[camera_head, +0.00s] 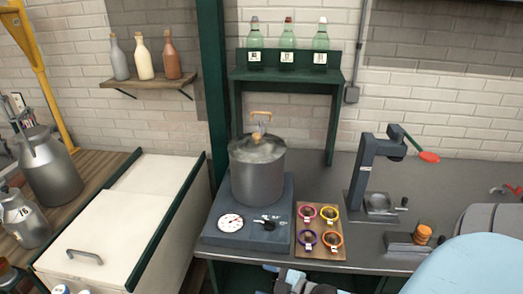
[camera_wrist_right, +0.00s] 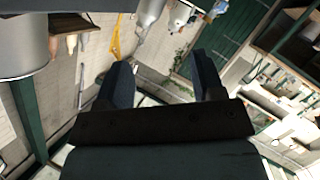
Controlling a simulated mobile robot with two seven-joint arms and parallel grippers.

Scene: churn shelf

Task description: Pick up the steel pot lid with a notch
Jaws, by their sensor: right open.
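The steel pot lid (camera_head: 245,153) sits on top of a grey steel pot (camera_head: 258,184) in the head view. A wooden knob and a tan handle (camera_head: 261,113) stand up at its middle. I cannot make out the notch. My right gripper (camera_wrist_right: 165,75) is open with nothing between its dark fingers in the right wrist view. A large grey cylinder, seemingly the pot (camera_wrist_right: 25,48), shows at upper left there, apart from the fingers. My left gripper is not in clear view.
The pot stands on a dark scale base (camera_head: 213,238) beside a board with several coloured rings (camera_head: 320,253). A green shelf (camera_head: 287,75) with bottles rises behind. A lever press (camera_head: 368,172) stands to the right. Milk cans (camera_head: 50,170) stand at left.

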